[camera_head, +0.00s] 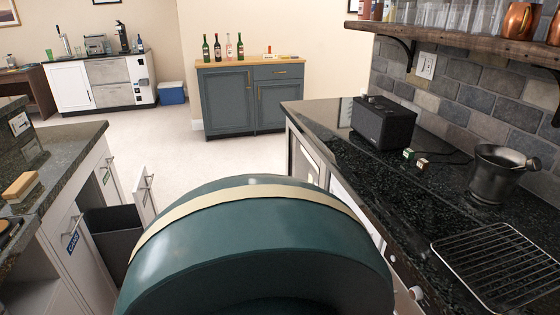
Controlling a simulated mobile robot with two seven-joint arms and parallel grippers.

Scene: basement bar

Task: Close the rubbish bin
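A dark grey rubbish bin (112,228) shows at the left, in a pull-out unit of the white cabinet. The unit stands out into the aisle, so the bin is open at the top. Its white front panel (143,198) with a metal handle faces the aisle. The bin's lower part is hidden by the large green rounded shape in front. Neither of my grippers is in view.
A large dark green rounded shape (250,245) with a cream band fills the bottom middle; I cannot tell what it is. A black counter (385,190) runs along the right, with a speaker (383,123), metal pot (495,175) and wire rack (500,265). Pale floor (185,160) lies clear beyond.

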